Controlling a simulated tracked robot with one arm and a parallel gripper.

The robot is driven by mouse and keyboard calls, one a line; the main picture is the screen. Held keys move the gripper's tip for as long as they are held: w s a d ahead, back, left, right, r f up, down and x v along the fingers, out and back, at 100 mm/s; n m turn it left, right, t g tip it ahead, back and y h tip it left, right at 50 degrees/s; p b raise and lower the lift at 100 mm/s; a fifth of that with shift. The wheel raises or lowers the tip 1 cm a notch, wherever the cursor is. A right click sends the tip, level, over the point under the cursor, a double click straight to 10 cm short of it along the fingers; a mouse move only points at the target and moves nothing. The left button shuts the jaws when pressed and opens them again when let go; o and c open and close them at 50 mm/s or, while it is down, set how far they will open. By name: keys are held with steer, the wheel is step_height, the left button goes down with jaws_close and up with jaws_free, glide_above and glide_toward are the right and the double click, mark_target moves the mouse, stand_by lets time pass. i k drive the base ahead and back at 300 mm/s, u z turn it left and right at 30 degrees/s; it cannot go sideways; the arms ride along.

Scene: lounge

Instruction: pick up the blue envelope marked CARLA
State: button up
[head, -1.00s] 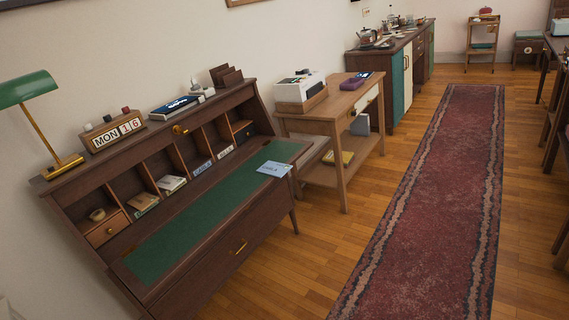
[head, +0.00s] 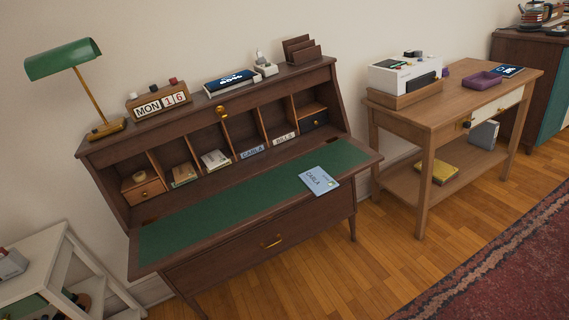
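The blue envelope marked CARLA (head: 319,181) lies flat on the right end of the desk's green writing surface (head: 215,212), close to its front edge. A pigeonhole label reading CARLA (head: 253,152) is on the desk behind it, beside one reading BILLS (head: 284,139). My gripper does not show in the head view, so I cannot see whether it is open or shut.
The wooden desk (head: 262,246) has a green lamp (head: 63,58) and a MON 16 calendar (head: 160,104) on top. A side table (head: 432,113) with a printer-like box (head: 404,75) stands at right. A white shelf (head: 38,262) is at lower left. Open wood floor lies in front.

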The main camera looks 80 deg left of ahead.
mark_target(318, 180)
steer(key=u, duration=0.5)
steer(key=i, duration=0.9)
steer(key=u, duration=0.8)
steer(key=k, duration=0.65)
steer(key=u, duration=0.2)
steer(key=i, duration=0.8)
steer(key=z, duration=0.15)
